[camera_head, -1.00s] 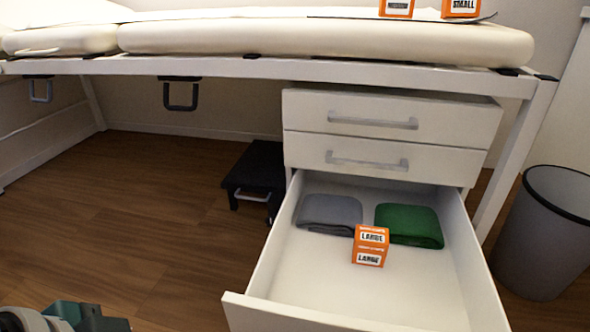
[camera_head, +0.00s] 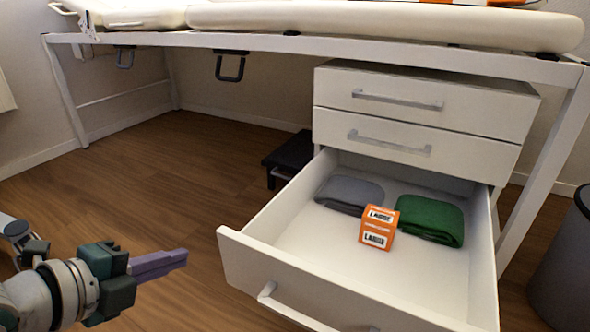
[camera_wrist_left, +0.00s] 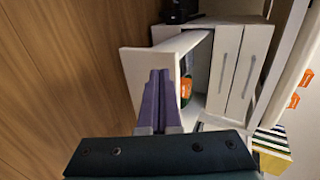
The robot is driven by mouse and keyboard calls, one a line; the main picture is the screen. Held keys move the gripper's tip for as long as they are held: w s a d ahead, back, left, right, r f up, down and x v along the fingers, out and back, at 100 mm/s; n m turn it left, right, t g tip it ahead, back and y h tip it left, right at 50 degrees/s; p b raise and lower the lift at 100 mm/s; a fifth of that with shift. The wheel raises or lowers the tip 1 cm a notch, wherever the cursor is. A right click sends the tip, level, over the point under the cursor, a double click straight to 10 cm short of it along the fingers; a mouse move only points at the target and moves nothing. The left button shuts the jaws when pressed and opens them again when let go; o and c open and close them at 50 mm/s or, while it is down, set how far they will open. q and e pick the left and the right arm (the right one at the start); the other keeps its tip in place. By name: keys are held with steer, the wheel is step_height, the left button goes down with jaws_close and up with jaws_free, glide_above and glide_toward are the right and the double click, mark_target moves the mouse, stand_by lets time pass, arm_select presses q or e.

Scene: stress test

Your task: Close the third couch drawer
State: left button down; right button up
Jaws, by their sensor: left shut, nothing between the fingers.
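The third, lowest drawer (camera_head: 330,287) of the white cabinet under the couch (camera_head: 380,29) is pulled far out. Its front has a light bar handle (camera_head: 285,308), partly cut off by the lower picture edge. Inside lie a grey folded cloth (camera_head: 350,193), a green folded cloth (camera_head: 430,219) and an orange box marked LARGE (camera_head: 378,228). My left gripper (camera_head: 184,256) is shut and empty, left of the drawer front and apart from it in the head view. In the left wrist view its purple fingers (camera_wrist_left: 161,85) overlap the drawer front (camera_wrist_left: 138,82); contact cannot be told. My right gripper is not in view.
Two upper drawers (camera_head: 400,104) are shut. A black step stool (camera_head: 290,155) stands left of the cabinet. A grey bin (camera_head: 566,265) stands at the right edge. The wooden floor (camera_head: 170,175) at the left is clear.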

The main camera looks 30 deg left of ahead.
mark_target(220, 236)
arm_select(q)
steer(key=b+x, duration=0.1)
steer(key=x, duration=0.1)
steer(key=b+x, duration=0.1)
steer(key=r+b+x, duration=0.1)
steer(key=x, duration=0.1)
steer(key=shift+w+d+f, duration=0.15)
steer(key=shift+w+f, duration=0.05)
steer(key=shift+w, duration=0.4)
steer(key=shift+w+r+b, duration=0.15)
steer(key=shift+w+b, duration=0.15)
steer(key=shift+w, duration=0.15)
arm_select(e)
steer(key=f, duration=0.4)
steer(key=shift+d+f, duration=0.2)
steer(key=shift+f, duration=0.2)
